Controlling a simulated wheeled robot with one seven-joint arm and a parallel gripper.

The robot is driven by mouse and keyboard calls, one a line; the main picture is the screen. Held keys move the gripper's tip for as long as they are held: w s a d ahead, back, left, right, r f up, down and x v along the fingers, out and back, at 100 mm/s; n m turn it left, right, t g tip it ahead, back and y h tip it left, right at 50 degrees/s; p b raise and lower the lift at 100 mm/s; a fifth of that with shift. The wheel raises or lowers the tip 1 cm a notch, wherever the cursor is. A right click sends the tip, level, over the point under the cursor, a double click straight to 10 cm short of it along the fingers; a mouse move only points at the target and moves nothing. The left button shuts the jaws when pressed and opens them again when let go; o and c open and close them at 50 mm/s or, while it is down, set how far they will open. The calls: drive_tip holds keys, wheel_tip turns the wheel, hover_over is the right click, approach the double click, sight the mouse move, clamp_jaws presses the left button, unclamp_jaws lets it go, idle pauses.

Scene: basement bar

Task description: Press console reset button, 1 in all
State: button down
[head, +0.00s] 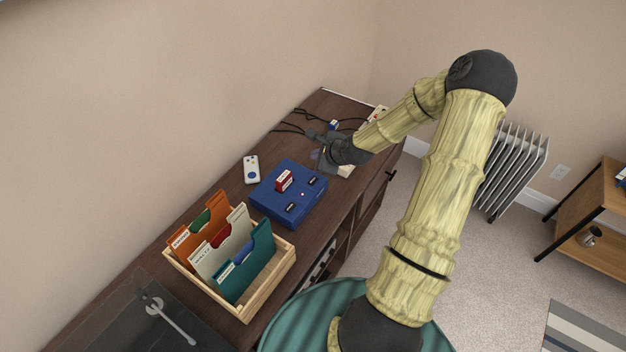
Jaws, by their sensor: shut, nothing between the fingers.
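A blue console (273,208) sits on the dark wood cabinet top, with a red block (284,180) standing in its upper face. Two small black parts and a small pale dot (303,194) show on its top; I cannot tell which of these is the reset button. My gripper (314,135) is at the end of my arm, beyond the console towards the far end of the cabinet. It is shut and empty, apart from the console. The wrist partly hides a pale object (346,170) on the cabinet.
A white controller (252,169) lies behind the console. Black cables (290,128) and a small blue-and-white item (334,125) lie near the gripper. A wall borders the cabinet.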

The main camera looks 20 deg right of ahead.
drive_tip(key=b, duration=0.5)
hover_over(315, 183)
wheel_tip(315, 183, down, 6)
drive_tip(key=shift+d+f, duration=0.1)
drive_tip(key=shift+f+b, duration=0.75)
drive_tip(key=shift+f, duration=0.45)
idle(0.4)
drive_tip(key=shift+s+d+f, duration=0.1)
drive_tip(key=shift+f, duration=0.3)
